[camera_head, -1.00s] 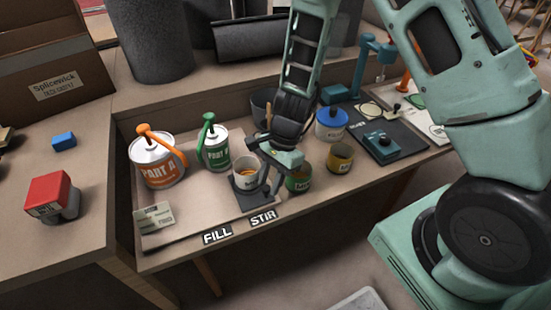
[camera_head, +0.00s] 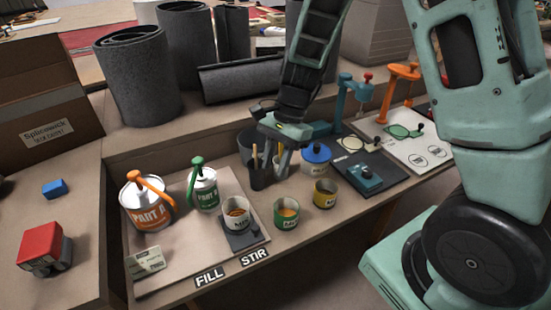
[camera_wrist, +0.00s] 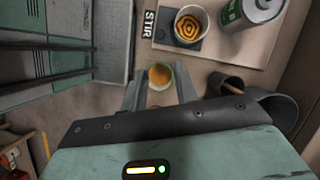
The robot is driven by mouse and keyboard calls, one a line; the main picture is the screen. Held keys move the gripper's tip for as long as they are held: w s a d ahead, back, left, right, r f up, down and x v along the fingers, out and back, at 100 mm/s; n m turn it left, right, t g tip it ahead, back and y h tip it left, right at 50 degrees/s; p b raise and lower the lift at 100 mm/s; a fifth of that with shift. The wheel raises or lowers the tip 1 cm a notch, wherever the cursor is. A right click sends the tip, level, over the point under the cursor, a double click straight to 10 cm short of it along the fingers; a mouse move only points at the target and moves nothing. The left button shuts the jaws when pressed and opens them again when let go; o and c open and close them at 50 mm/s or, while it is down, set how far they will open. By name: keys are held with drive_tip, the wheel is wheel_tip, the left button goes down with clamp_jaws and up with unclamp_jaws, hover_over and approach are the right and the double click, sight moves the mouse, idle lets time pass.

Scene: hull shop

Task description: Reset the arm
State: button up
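My gripper (camera_head: 277,156) hangs fingers-down over the back of the bench, near the dark holder with wooden sticks (camera_head: 260,174). In the wrist view its two fingers (camera_wrist: 160,92) stand apart with nothing between them, so it is open and empty. A green-banded cup (camera_head: 286,214) with orange contents stands below; the wrist view shows it beyond the fingertips (camera_wrist: 160,76). A white cup (camera_head: 236,213) with a swirl of orange and dark inside sits on the black stir pad (camera_head: 246,240).
The Part A can (camera_head: 147,205) and Part B can (camera_head: 205,190) with pumps stand left. A yellow cup (camera_head: 324,194), a blue-lidded tub (camera_head: 315,158) and a dark plate with a teal block (camera_head: 365,178) lie right. Grey rolls (camera_head: 140,75) stand behind.

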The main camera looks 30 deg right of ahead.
idle(0.5)
drive_tip(key=s+a+r+n+h+p, duration=0.1)
drive_tip(key=s+a+r+n+p, duration=0.3)
drive_tip(key=s+r+n, duration=0.5)
drive_tip(key=s+a+r+n+t+h+p, duration=0.1)
drive_tip(key=s+a+r+n+h+p, duration=0.1)
drive_tip(key=s+a+r+n+p, duration=0.2)
drive_tip(key=s+a+r+n, duration=0.3)
drive_tip(key=s+r+n, duration=0.1)
drive_tip(key=s+n, duration=0.3)
drive_tip(key=shift+r+n+t+h, duration=0.3)
drive_tip(key=shift+r+n, duration=0.05)
drive_tip(key=shift+n, duration=0.55)
